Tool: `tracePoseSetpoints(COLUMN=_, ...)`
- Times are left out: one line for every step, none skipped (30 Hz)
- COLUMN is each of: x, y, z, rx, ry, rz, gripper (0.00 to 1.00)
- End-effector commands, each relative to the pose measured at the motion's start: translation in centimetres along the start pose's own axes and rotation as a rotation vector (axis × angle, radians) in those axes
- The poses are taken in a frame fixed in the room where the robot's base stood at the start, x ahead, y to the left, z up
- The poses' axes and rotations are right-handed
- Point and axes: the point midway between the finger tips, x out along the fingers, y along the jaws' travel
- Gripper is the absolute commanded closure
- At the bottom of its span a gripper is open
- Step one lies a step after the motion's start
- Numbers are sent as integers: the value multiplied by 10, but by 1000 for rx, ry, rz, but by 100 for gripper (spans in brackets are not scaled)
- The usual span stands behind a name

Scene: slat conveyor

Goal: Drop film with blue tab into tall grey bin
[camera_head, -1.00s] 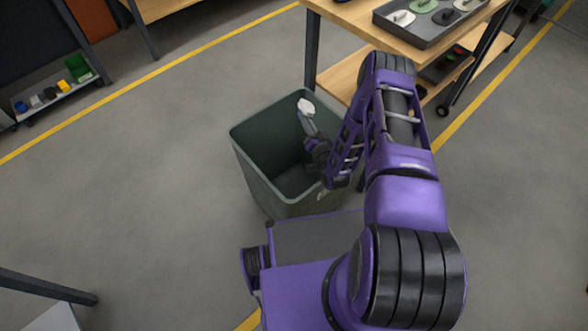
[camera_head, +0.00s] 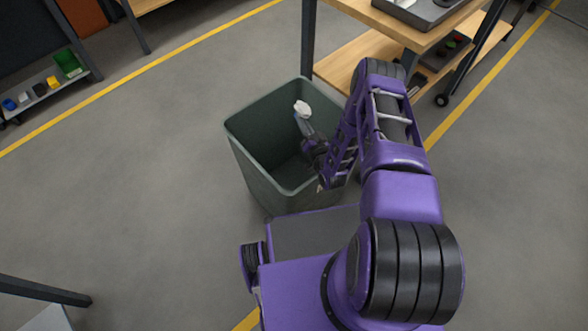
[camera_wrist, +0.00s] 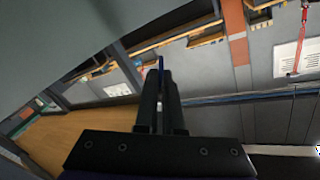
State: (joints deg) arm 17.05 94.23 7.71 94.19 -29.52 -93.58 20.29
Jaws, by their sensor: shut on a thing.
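The tall bin (camera_head: 262,178) is dark grey-green and open at the top, and stands upright on the floor at the middle of the head view. My gripper (camera_head: 303,120) shows over the bin's opening, tip pointing up in the picture. It is shut on the film (camera_head: 302,108), a small whitish crumpled piece at its tip. In the wrist view the two dark fingers (camera_wrist: 161,80) are close together, with a thin blue tab (camera_wrist: 161,63) between their tips. The rest of the film is hidden there. How high the film is above the rim is hard to tell.
A wooden workbench (camera_head: 385,18) with a lower shelf (camera_head: 330,68) stands just behind and right of the bin, bearing a grey tray (camera_head: 428,14). A low shelf with small coloured bins (camera_head: 68,64) is at far left. The floor left of the bin is clear.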

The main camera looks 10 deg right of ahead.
Motion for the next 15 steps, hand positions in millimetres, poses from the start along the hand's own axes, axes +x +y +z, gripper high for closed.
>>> tracePoseSetpoints(x=0, y=0, z=0, rx=0, ry=0, rz=0, gripper=100)
tracePoseSetpoints(x=0, y=0, z=-1, rx=0, ry=0, rz=0, gripper=100)
tracePoseSetpoints(x=0, y=0, z=-1, rx=0, ry=0, rz=0, gripper=100)
tracePoseSetpoints(x=0, y=0, z=-1, rx=0, ry=0, rz=0, gripper=100)
tracePoseSetpoints(x=0, y=0, z=-1, rx=0, ry=0, rz=0, gripper=93)
tracePoseSetpoints(x=0, y=0, z=0, rx=0, ry=0, rz=0, gripper=85)
tracePoseSetpoints(x=0, y=0, z=-1, rx=0, ry=0, rz=0, gripper=80)
tracePoseSetpoints(x=0, y=0, z=-1, rx=0, ry=0, rz=0, gripper=75)
tracePoseSetpoints(x=0, y=0, z=0, rx=0, ry=0, rz=0, gripper=67)
tracePoseSetpoints(x=0, y=0, z=0, rx=0, ry=0, rz=0, gripper=62)
tracePoseSetpoints(x=0, y=0, z=0, rx=0, ry=0, rz=0, gripper=59)
tracePoseSetpoints(x=0, y=0, z=0, rx=0, ry=0, rz=0, gripper=59)
tracePoseSetpoints(x=0, y=0, z=0, rx=0, ry=0, rz=0, gripper=59)
tracePoseSetpoints(x=0, y=0, z=0, rx=0, ry=0, rz=0, gripper=59)
tracePoseSetpoints(x=0, y=0, z=0, rx=0, ry=0, rz=0, gripper=59)
